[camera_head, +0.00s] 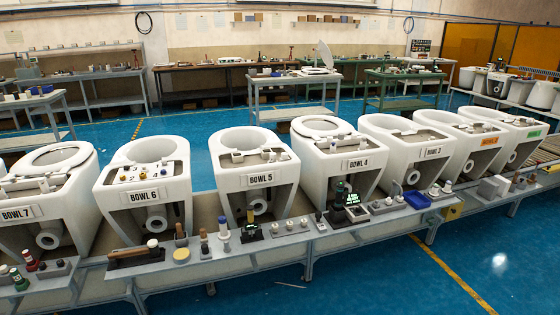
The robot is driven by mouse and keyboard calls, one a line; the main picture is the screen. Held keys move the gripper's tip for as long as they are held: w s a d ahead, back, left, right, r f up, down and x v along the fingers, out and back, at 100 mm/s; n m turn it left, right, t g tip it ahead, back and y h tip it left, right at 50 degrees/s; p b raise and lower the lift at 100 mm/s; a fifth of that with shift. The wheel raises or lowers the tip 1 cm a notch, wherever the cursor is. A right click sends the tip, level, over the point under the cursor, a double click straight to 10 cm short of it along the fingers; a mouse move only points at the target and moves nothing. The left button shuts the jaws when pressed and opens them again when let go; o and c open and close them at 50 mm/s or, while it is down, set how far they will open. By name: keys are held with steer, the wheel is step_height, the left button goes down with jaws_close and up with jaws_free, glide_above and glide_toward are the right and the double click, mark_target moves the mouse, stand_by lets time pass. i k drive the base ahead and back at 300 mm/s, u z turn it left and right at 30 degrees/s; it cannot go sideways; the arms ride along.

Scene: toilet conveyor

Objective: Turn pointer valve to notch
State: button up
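My gripper is not in view. I cannot tell which small fitting is the pointer valve, and no notch can be made out at this size. Small knobs and fittings stand on the narrow grey shelf (283,241) in front of the toilet bowls. Red and green bottle-like pieces (25,262) stand at the far left.
White bowls stand in a row: BOWL 7 (50,178), BOWL 6 (148,175), BOWL 5 (256,165), BOWL 4 (333,150), BOWL 3 (405,140) and more rightward. A blue tray (414,200) and a wooden-backed brush (135,254) lie on the shelf. Blue floor (430,280) is clear in front.

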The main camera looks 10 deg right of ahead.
mark_target(272, 156)
steer(key=u, duration=0.1)
steer(key=i, duration=0.95)
steer(key=z, duration=0.3)
steer(key=k, duration=0.55)
steer(key=u, duration=1)
